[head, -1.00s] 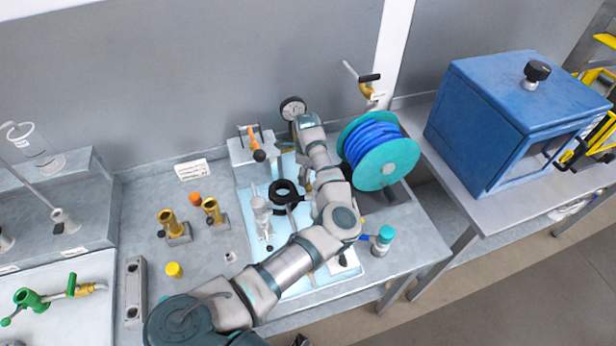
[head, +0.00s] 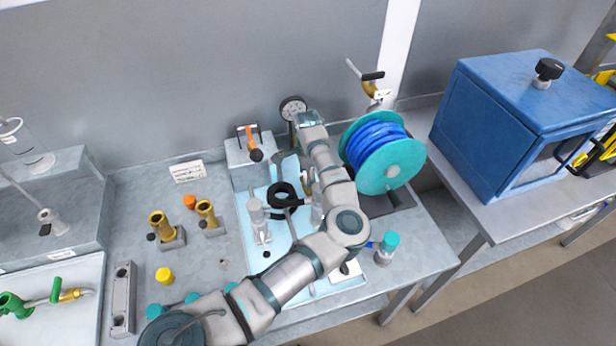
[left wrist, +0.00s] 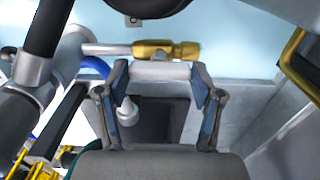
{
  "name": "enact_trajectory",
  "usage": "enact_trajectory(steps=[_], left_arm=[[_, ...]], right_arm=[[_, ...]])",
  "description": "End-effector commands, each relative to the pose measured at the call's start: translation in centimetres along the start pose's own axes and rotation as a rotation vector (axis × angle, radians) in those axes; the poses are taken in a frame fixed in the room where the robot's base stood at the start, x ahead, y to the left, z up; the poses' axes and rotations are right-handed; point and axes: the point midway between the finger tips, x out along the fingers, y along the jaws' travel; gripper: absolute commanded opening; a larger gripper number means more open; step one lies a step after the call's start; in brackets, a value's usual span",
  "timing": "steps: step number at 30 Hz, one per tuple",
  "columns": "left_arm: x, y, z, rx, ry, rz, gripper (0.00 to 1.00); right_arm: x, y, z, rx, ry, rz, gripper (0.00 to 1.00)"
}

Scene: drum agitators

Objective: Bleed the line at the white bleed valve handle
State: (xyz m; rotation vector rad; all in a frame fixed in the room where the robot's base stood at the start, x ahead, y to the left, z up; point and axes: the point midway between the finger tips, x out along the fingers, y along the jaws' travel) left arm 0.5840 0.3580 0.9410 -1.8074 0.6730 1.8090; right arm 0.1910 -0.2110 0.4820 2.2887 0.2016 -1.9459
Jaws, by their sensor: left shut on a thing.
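In the left wrist view, the white bleed valve handle (left wrist: 160,70) is a short pale bar lying crosswise between the two fingertips of my left gripper (left wrist: 160,83). The gripper is shut on it, one finger at each end. A brass valve body (left wrist: 165,48) with a pale stem lies just beyond the handle. In the head view my left arm reaches in from the lower left over the light blue tray (head: 340,284). A small brass part (head: 308,178) shows beside the forearm. The fingertips and handle are hidden there. My right gripper is out of view.
A teal reel of blue hose (head: 392,170) stands close right of my forearm. A dial gauge (head: 293,106) and an orange-levered block (head: 250,147) are behind. Brass fittings (head: 160,226) stand left. A teal-capped bottle (head: 386,249) is near the front edge.

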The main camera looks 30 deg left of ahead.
Motion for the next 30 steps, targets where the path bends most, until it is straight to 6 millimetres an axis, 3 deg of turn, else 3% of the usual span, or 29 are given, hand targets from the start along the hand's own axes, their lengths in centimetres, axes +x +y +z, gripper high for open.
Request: enact_trajectory(steps=[16, 17, 19, 30], left_arm=[[-0.24, -0.13, -0.06, -0.022, 0.003, -0.007, 0.32], [-0.24, -0.13, -0.06, -0.022, 0.003, -0.007, 0.74], [-0.23, -0.12, -0.05, -0.022, 0.003, -0.006, 0.91], [-0.33, -0.03, 0.0, -0.021, 0.001, -0.003, 0.92]], right_arm=[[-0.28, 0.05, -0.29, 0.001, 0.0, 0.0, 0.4], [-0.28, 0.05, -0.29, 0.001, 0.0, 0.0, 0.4], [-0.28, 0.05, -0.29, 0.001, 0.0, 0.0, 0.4], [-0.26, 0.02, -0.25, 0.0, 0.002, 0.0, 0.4]])
